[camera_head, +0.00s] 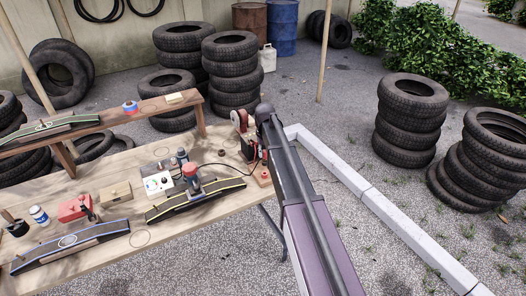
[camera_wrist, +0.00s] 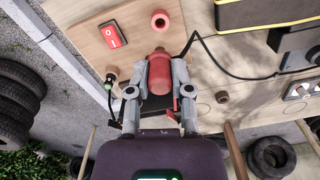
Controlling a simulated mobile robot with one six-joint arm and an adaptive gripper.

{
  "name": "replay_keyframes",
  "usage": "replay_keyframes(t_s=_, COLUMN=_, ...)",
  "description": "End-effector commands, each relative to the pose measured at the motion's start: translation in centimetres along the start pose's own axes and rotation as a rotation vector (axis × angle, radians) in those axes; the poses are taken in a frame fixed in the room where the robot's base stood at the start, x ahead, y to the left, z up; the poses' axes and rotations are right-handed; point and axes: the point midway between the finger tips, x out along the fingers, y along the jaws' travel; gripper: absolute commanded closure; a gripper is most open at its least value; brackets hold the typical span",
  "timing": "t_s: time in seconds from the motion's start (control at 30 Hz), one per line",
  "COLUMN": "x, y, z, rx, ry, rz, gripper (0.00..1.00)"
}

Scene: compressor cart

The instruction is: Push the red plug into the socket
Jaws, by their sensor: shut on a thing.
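My gripper (camera_wrist: 160,70) is shut on the red plug (camera_wrist: 159,74) in the wrist view, with one grey finger on each side of it. A round red piece with a hole (camera_wrist: 160,20), which looks like the socket, sits on the wooden board beyond the plug. The plug is apart from it in that picture; the height between them cannot be judged. A red switch (camera_wrist: 112,33) marked 1 and 0 is beside it on the left. In the head view my arm hides most of the gripper at the table's right end.
A black cable (camera_wrist: 232,76) curves to the right of the plug. In the head view the wooden table (camera_head: 115,240) carries a red-topped tool (camera_head: 191,178), a yellow-edged ramp (camera_head: 200,202) and a red box (camera_head: 75,208).

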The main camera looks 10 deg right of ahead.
Motion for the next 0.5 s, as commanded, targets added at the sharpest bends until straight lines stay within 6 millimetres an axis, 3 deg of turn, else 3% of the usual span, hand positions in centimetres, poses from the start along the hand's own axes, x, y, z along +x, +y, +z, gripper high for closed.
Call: replay_keyframes(t_s=0.5, x=0.41, y=-0.11, z=0.0, rx=-0.001, ry=0.0, rz=0.0, gripper=1.0)
